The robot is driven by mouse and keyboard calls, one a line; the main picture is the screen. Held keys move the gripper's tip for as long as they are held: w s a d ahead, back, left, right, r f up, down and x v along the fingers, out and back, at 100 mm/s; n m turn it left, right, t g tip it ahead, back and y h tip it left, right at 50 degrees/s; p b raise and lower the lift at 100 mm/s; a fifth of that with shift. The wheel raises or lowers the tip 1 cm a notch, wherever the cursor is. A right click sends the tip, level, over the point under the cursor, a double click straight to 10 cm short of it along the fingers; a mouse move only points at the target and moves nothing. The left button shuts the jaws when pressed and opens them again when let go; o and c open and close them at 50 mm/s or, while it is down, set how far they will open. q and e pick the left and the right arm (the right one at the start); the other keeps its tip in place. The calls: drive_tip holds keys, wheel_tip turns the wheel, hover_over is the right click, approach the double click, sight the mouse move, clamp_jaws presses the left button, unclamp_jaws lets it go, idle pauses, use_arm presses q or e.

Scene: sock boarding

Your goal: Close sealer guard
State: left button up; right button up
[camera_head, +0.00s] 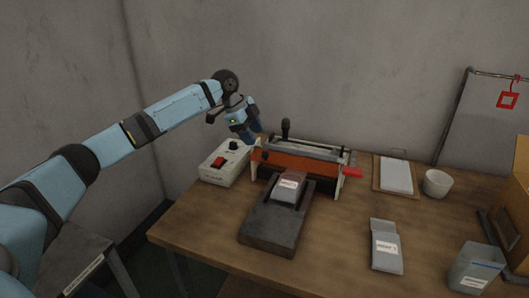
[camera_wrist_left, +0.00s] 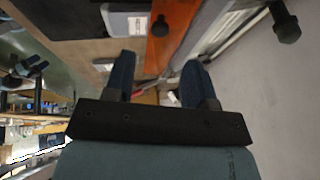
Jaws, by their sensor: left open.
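The sealer stands toward the back of the table, with an orange-red guard panel (camera_head: 300,164) along its front and a metal bar (camera_head: 310,148) above it. A black knob (camera_head: 285,128) stands upright on the bar. In the left wrist view the orange panel (camera_wrist_left: 165,45) and a black knob (camera_wrist_left: 285,25) show beyond the fingers. My left gripper (camera_head: 255,138) is open and empty, at the sealer's left end, beside the control box. Its two dark blue fingers (camera_wrist_left: 160,78) are spread apart. My right gripper is not in view.
A white control box (camera_head: 222,163) with a red switch is left of the sealer. A grey pouch (camera_head: 289,187) lies on a dark block (camera_head: 270,228) in front. Another pouch (camera_head: 386,247), a clipboard (camera_head: 396,175), a white cup (camera_head: 437,183) and a cardboard box (camera_head: 515,205) are to the right.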

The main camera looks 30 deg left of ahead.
sight(264, 153)
use_arm(q)
drive_tip(key=x, duration=0.7)
drive_tip(key=shift+b, duration=0.3)
drive_tip(key=c, duration=0.9)
